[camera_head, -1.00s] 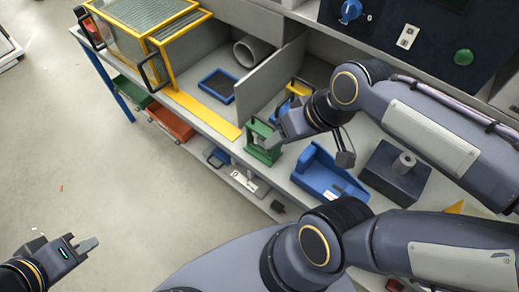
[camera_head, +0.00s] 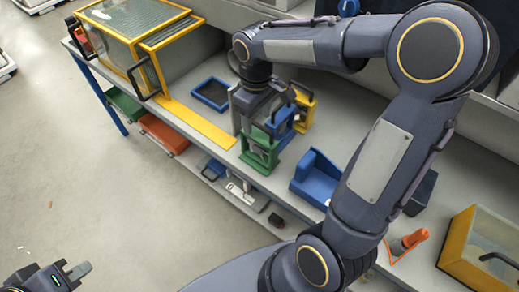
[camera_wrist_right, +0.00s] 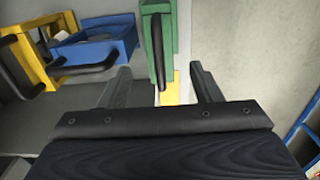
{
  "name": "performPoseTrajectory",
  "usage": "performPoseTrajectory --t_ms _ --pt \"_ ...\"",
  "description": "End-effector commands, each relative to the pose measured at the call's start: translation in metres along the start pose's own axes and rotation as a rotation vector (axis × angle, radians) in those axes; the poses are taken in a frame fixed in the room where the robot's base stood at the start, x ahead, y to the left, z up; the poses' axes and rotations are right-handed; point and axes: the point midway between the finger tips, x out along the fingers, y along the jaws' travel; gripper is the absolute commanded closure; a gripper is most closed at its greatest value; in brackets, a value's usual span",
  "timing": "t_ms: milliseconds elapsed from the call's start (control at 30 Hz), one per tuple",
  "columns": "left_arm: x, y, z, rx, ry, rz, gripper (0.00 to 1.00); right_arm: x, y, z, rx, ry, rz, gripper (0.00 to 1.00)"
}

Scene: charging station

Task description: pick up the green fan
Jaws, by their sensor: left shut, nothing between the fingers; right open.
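The green fan (camera_head: 258,150) has a square green frame and stands upright on the workbench near its front edge. It also shows in the right wrist view (camera_wrist_right: 168,28), with a black handle (camera_wrist_right: 158,52) facing the gripper. My right gripper (camera_wrist_right: 161,75) is open, with the green fan's handle in line with the gap between its fingers. In the head view the right gripper (camera_head: 250,112) is just behind and above the green fan and hides part of it. Whether it touches the fan I cannot tell. My left gripper (camera_head: 76,271) is shut and empty over the floor.
A blue fan (camera_head: 281,124) and a yellow fan (camera_head: 304,103) stand close behind the green one. A blue holder (camera_head: 316,178) is to the right. A blue tray (camera_head: 211,93) and a yellow-framed glass case (camera_head: 120,45) are to the left.

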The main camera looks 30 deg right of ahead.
Motion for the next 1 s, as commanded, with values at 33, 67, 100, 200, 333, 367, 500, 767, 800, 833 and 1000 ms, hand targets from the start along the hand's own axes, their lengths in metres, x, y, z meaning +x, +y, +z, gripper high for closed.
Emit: performPoseTrajectory --t_ms 33,67,100,200,333,367,500,767,800,833,1000 --pt "0.0 0.0 0.0 0.0 0.0 0.0 1.0 0.006 0.0 0.001 0.001 -0.002 -0.001 0.42" --pt "0.0 0.0 0.0 0.0 0.0 0.0 1.0 0.01 0.0 0.001 0.001 -0.003 -0.001 0.42" --pt "0.0 0.0 0.0 0.0 0.0 0.0 1.0 0.014 0.0 0.002 0.001 -0.002 -0.001 0.42" --pt "-0.001 0.001 -0.001 0.0 0.0 0.0 1.0 0.025 0.0 0.004 0.002 -0.002 -0.002 0.42" --pt "-0.004 0.002 -0.002 0.0 0.0 0.0 1.0 0.045 -0.001 0.009 0.002 -0.004 -0.003 0.42" --pt "-0.004 0.002 -0.002 0.0 0.001 0.0 1.0 0.05 0.0 0.009 0.002 -0.003 -0.003 0.42" --pt "-0.003 0.001 -0.002 0.0 0.0 0.0 1.0 0.064 -0.001 0.008 0.002 -0.001 -0.003 0.42" --pt "-0.003 0.001 -0.002 0.0 0.0 0.0 1.0 0.067 0.0 0.008 0.003 0.003 -0.002 0.42" --pt "-0.003 0.001 -0.002 0.0 0.0 0.0 1.0 0.067 0.0 0.008 0.003 0.002 -0.002 0.46" --pt "-0.003 0.001 -0.002 0.0 0.0 0.0 1.0 0.067 0.0 0.008 0.003 0.002 -0.002 0.5" --pt "-0.003 0.001 -0.002 0.0 0.0 0.0 1.0 0.067 0.0 0.008 0.003 0.003 -0.002 0.72"
